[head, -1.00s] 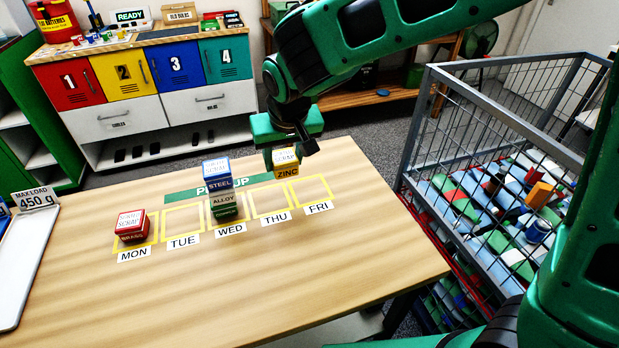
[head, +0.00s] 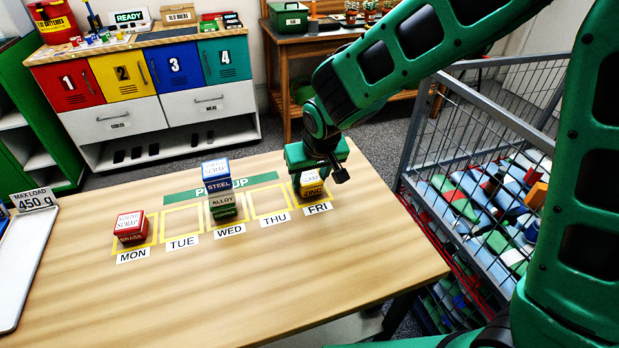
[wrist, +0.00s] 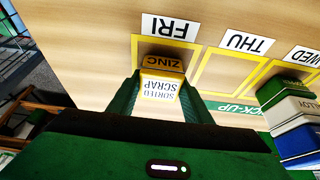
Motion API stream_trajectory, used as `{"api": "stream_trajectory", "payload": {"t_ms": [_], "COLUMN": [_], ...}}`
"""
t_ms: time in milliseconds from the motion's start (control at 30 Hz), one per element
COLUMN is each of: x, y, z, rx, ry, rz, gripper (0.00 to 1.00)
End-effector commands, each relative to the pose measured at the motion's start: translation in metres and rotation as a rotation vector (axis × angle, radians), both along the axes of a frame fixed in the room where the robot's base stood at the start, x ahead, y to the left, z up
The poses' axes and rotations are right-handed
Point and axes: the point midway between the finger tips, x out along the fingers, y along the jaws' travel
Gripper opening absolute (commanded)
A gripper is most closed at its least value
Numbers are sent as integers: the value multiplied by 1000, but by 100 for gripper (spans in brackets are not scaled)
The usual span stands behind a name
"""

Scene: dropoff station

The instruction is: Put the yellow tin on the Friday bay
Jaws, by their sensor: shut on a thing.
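The yellow tin (head: 310,184), marked zinc, is at the Friday bay, behind the FRI label (head: 318,208). My gripper (head: 311,174) is over it from above and shut on it. In the wrist view the tin (wrist: 162,76) sits between my two green fingers, its white "sorted scrap" top facing the camera. The FRI label (wrist: 168,27) is just beyond it, and the Friday bay's yellow outline (wrist: 140,42) shows beside the tin. The tin looks upright. I cannot tell whether its base touches the table.
A red tin (head: 131,228) stands on the Monday bay. The Tuesday and Thursday bays are empty. A wire cage (head: 470,150) stands right of the table.

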Motion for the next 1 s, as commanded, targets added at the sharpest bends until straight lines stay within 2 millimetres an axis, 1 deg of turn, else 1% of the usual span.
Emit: {"api": "stream_trajectory", "payload": {"t_ms": [167, 200, 267, 533, 667, 767, 867, 1000], "x": [0, 0, 0, 0, -1, -4, -10, -20], "y": [0, 0, 0, 1, 1, 0, -2, -5], "z": [-1, -2, -2, -1, 4, 14, 29, 54], "rx": [0, 0, 0, 0, 2, 2, 3, 3], "ry": [0, 0, 0, -1, -3, -4, -4, -5], "rz": [0, 0, 0, 0, 0, 0, 2, 1], "gripper": [19, 50, 64, 64, 64, 64, 64, 64]}}
